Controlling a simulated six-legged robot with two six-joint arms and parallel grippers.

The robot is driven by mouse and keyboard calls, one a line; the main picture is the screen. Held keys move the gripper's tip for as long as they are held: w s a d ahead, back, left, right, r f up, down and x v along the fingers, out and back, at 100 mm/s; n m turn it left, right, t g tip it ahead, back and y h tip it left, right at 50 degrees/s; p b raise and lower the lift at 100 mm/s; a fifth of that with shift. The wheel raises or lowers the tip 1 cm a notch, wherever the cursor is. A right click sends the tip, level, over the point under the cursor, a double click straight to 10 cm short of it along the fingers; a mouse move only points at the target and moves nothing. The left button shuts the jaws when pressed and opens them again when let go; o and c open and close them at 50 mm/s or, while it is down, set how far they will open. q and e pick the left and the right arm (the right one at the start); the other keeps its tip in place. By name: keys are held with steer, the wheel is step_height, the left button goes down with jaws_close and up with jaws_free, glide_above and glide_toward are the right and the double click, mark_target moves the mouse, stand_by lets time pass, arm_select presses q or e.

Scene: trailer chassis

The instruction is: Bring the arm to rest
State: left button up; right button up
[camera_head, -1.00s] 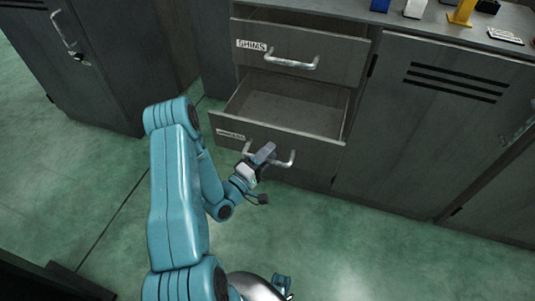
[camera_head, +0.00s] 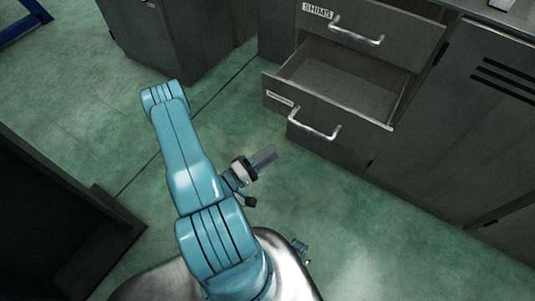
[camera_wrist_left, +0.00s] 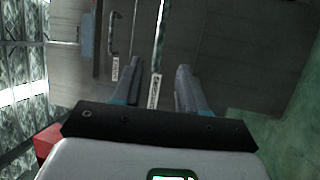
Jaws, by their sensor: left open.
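My left arm comes in from the lower left in the head view, folded, with its left gripper (camera_head: 264,158) over the green floor. The gripper is in front of the open lower drawer (camera_head: 295,111) and apart from its handle (camera_head: 314,131). The left wrist view shows the two fingers of the gripper (camera_wrist_left: 157,88) spread apart with nothing between them. Beyond them are the grey drawer fronts with white labels, seen sideways. My right gripper is not in view.
The upper drawer (camera_head: 370,35), labelled SHIMS, is also pulled out a little. A grey cabinet with slots (camera_head: 462,110) stands at the right, another cabinet (camera_head: 168,40) at the back left. A dark structure (camera_head: 60,215) is at the left. Green floor (camera_head: 360,225) is clear in front.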

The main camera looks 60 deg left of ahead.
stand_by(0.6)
arm_select(q)
steer(key=w+d+r+m+t+h, duration=0.1)
steer(key=w+d+r+m+h, duration=0.35)
steer(key=w+d+h, duration=0.45)
steer(key=w+d+f+m+g+h, duration=0.2)
steer(key=w+d+m+g, duration=0.25)
steer(key=d, duration=0.45)
steer(key=w+d+f+m+g+h, duration=0.25)
steer(key=w+d, duration=0.25)
steer(key=d, duration=0.4)
steer(key=s+d+f+m+g+y, duration=0.2)
steer(key=d+f+m+g+y, duration=0.1)
steer(key=d+f+g, duration=0.15)
steer(key=s+a+f+m+g+y, duration=0.1)
steer(key=s+f+g+y, duration=0.1)
steer(key=s+f+g, duration=0.3)
steer(key=s+a+f+g+y, duration=0.1)
steer(key=s+a+f+g, duration=0.15)
steer(key=s, duration=0.45)
step_height(320, 180, up, 24)
steer(key=s+m+g+p, duration=0.1)
steer(key=p, duration=2.2)
steer(key=shift+s+d+p, duration=0.15)
steer(key=shift+d+p, duration=0.2)
